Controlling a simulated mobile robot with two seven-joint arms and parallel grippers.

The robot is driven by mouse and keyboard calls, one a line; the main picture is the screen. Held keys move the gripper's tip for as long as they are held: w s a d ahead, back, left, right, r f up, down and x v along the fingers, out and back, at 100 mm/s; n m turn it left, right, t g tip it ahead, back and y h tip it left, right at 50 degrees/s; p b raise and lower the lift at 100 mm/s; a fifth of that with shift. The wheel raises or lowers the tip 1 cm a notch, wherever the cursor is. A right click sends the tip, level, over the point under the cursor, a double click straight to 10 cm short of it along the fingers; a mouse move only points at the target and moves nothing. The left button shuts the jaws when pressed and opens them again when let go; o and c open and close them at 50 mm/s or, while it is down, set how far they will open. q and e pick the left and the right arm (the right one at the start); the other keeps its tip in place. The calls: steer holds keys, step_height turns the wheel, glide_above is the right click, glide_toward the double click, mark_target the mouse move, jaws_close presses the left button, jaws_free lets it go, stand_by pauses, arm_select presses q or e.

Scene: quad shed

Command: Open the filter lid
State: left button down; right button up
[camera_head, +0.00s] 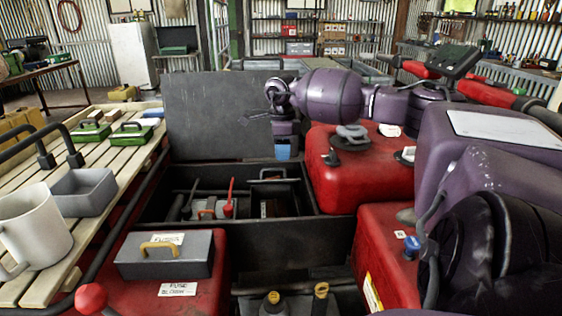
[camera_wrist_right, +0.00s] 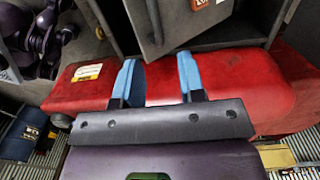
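A grey rectangular lid (camera_head: 190,262) with a yellow handle (camera_head: 160,247) lies flat on the red body at the front left. A small white label on it is hard to read, perhaps "FILTER"; a label in front of it reads "FUSE BLOCK". The lid looks shut. My right gripper (camera_head: 283,148) hangs above the black storage box, well behind and to the right of that lid. In the right wrist view its two blue fingers (camera_wrist_right: 157,78) are apart with nothing between them, over a red body panel (camera_wrist_right: 240,88). My left gripper is not in view.
A dark panel (camera_head: 215,110) stands upright behind the open black box (camera_head: 290,237), which holds tools. A slatted wooden rack (camera_head: 118,172) at left carries a white mug (camera_head: 38,235), a grey tray (camera_head: 85,205) and green-topped cases. Red body panels (camera_head: 365,185) flank the box at right.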

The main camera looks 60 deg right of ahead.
steer(key=shift+f, duration=2.25)
jaws_close()
